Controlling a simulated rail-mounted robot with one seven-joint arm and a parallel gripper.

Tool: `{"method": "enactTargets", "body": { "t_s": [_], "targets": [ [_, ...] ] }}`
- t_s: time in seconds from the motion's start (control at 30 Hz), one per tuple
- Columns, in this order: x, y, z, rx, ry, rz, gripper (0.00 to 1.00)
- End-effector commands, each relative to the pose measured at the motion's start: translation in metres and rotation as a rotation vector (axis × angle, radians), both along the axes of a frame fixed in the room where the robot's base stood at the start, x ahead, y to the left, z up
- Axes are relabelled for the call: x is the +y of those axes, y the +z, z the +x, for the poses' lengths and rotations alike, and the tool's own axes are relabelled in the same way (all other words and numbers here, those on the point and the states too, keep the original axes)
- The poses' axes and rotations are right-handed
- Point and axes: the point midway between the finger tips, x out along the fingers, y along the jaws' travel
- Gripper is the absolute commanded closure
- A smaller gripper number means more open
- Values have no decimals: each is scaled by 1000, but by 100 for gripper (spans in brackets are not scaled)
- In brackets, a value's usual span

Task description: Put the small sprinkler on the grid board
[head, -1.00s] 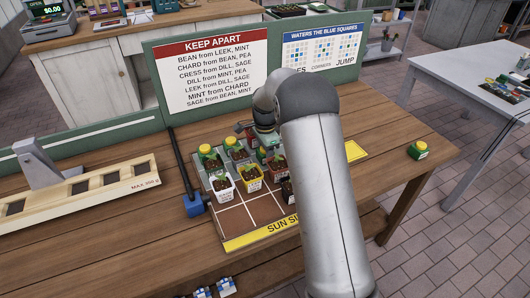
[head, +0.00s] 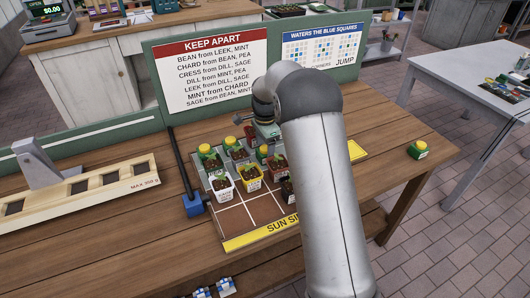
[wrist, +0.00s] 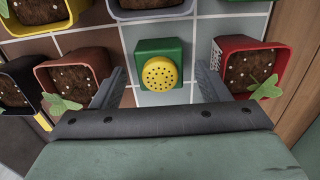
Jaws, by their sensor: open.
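A small sprinkler (wrist: 159,72) with a square green base and a round yellow, holed top stands upright on a pale tile of the grid board (wrist: 229,30) in the wrist view. My gripper (wrist: 160,88) is open, with one finger on each side of the sprinkler and a visible gap to each. In the head view my gripper (head: 264,133) is over the back part of the board, partly hidden by my arm. Several green-and-yellow sprinklers show there, including one at the board's left (head: 206,152). Another (head: 418,149) stands off the board on the table's right.
Potted seedlings crowd the gripper: a red pot (wrist: 228,82) to its right and a reddish pot (wrist: 84,75) to its left. A yellow pot (head: 251,176) and a white pot (head: 222,187) stand on the board. Its front brown tiles (head: 237,217) are bare. A sign panel (head: 212,70) stands behind.

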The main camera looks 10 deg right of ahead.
Motion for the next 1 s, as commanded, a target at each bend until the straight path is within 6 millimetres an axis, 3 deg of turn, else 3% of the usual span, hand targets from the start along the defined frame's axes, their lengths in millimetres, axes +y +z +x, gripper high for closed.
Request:
{"method": "enactTargets", "body": {
  "t_s": [0.3,0.7,0.77,0.87,1.0],
  "targets": [
    [1,67,0,-4,0,1,31],
    [0,96,-8,-1,27,2,31],
    [1,103,-21,-3,80,5,31],
    [3,119,-65,-8,240,12,31],
    [8,133,-158,-20,573,17,31]
  ]
}}
